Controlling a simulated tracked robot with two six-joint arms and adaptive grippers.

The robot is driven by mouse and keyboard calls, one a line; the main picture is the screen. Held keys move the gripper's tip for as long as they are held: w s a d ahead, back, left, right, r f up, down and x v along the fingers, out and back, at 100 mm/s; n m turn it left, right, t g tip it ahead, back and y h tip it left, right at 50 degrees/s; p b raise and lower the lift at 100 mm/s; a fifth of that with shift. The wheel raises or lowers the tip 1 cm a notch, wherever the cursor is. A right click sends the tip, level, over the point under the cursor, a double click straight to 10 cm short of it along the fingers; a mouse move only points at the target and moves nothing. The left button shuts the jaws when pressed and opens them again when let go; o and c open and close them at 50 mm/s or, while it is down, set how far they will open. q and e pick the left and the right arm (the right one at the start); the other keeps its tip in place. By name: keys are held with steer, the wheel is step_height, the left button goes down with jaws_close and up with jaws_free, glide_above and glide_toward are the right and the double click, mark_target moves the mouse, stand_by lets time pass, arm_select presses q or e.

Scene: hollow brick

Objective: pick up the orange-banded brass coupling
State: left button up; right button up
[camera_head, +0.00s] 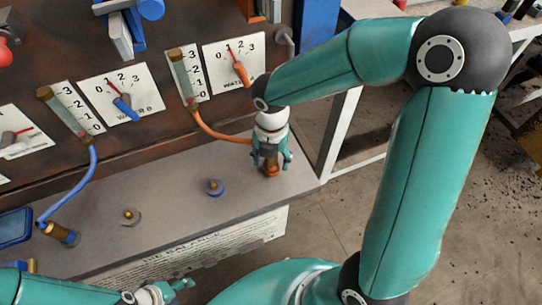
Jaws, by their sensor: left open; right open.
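The orange-banded brass coupling (271,170) is at the right end of the grey ledge, at the end of the orange hose. Only its orange-brown lower part shows. My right gripper (271,162) is over it from above, its open fingers on either side of it. The gripper hides the coupling's upper part, and I cannot tell whether the fingers touch it. My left gripper (181,287) is open and empty at the bottom edge, in front of the ledge.
A blue-banded coupling (62,234) on a blue hose (88,180) and a blue tray (15,227) are at the left. The gauge panel (145,135) rises behind.

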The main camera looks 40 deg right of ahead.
jaws_close()
stand_by(0.3)
